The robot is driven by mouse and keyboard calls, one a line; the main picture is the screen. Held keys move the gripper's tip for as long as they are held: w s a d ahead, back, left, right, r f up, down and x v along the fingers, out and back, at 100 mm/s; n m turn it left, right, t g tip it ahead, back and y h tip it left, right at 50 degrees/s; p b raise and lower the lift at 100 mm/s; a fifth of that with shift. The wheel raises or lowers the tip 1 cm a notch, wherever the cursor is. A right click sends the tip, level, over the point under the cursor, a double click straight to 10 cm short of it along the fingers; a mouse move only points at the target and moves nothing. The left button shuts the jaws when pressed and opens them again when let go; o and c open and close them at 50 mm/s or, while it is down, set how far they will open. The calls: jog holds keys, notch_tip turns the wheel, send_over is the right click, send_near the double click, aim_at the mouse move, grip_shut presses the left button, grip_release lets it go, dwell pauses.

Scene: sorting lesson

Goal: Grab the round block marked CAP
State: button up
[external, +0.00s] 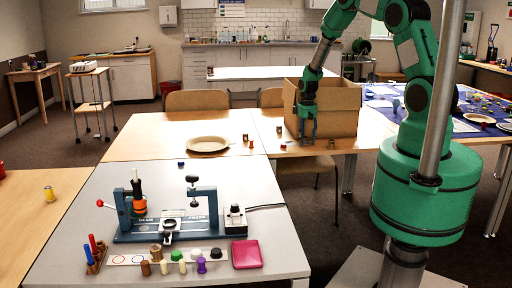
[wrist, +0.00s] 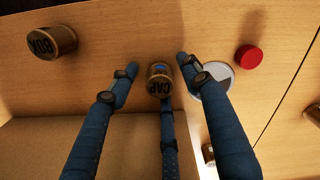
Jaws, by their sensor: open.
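The round block marked CAP (wrist: 160,86) is a small wooden cylinder with dark letters on its side, standing on the light wood table. My gripper (wrist: 156,64) is open, with two blue fingers spread on either side of the block and a third finger just below it in the wrist view. I see gaps to the two side fingers; whether the third finger touches the block I cannot tell. In the external view my gripper (external: 307,136) is low in front of the cardboard box, and I cannot make out the CAP block there.
A similar block marked BOX (wrist: 52,42) stands to the left in the wrist view. A white disc (wrist: 222,78) and a red round piece (wrist: 248,57) lie close on the right. The open cardboard box (external: 336,112) stands right behind my gripper. A plate (external: 208,144) is further left.

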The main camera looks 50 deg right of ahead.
jog(key=c, duration=1)
jog(key=shift+o, duration=0.2)
jog(key=shift+r, duration=0.85)
notch_tip(320, 180, up, 2)
jog(key=shift+s+r+p, duration=0.1)
jog(key=shift+s+p, duration=0.05)
jog(key=shift+p, duration=0.3)
jog(key=s+a, duration=0.3)
jog(key=s, duration=0.4)
jog(key=s+a+r+p, duration=0.1)
jog(key=s+a, duration=0.3)
jog(key=s, duration=0.3)
jog(key=shift+a, duration=0.1)
